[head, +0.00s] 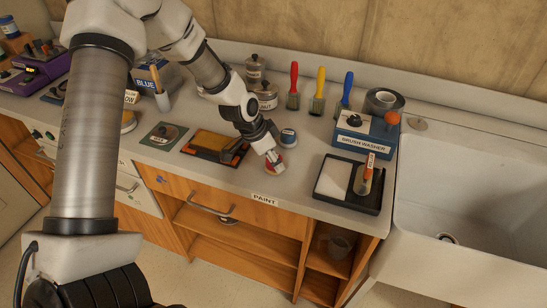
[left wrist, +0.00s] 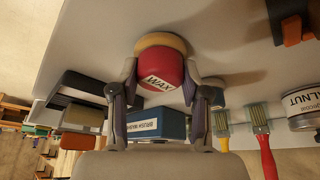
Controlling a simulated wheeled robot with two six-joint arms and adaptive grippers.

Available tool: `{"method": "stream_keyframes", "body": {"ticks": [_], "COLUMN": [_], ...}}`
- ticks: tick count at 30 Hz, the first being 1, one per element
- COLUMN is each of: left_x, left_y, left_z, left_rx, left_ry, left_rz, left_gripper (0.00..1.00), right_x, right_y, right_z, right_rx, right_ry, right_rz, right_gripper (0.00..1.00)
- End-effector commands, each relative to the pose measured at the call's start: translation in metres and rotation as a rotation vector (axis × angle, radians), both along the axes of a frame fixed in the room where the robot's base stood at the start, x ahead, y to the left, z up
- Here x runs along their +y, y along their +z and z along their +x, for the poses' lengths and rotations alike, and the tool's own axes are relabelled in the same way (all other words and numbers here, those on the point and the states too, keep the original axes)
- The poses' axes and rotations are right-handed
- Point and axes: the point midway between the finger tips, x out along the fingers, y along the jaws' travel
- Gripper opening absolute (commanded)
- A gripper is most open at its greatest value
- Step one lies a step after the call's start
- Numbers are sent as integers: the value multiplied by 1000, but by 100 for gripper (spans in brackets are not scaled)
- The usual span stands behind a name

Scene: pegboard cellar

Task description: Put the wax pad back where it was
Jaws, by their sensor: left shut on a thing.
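The wax pad (left wrist: 163,68) is a round red piece with a white WAX label and a tan base. My left gripper (head: 272,160) is shut on it, with one finger on each side in the left wrist view (left wrist: 164,95). In the head view the pad (head: 275,169) shows as a small patch of red and white at the fingertips, over the front part of the counter. I cannot tell whether its base touches the counter. My right gripper is in neither view.
A blue-topped round tin (head: 288,137) stands just behind the gripper. A black tray with an orange plate (head: 205,141) lies to the left, a green mat (head: 163,136) beyond it. A black tray (head: 361,205), blue brush washer (head: 365,134) and sink (head: 470,200) are right.

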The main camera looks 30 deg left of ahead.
Motion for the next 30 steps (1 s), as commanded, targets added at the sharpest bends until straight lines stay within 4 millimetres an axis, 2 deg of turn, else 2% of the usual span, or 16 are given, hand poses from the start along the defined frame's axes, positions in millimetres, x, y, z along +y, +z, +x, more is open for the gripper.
{"method": "stream_keyframes", "body": {"ticks": [3,4,5,6,14,18,24,27,30], "left_x": [0,0,0,0,0,1,7,13,18], "left_y": [-5,-3,-3,-3,-2,8,42,65,84], "left_z": [0,0,0,0,0,-2,-12,-21,-29], "left_rx": [0,0,0,0,1,0,-3,-7,-6], "left_ry": [0,0,0,0,1,1,0,1,3], "left_rz": [0,0,0,0,-1,-2,-5,-5,-5], "left_gripper": [14,57,68,71,71,71,71,71,71], "right_x": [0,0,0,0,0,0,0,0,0], "right_y": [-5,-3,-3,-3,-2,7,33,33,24], "right_z": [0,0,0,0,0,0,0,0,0], "right_rx": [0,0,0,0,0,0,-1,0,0], "right_ry": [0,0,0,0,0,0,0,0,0], "right_rz": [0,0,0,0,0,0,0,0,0], "right_gripper": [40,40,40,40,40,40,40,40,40]}}
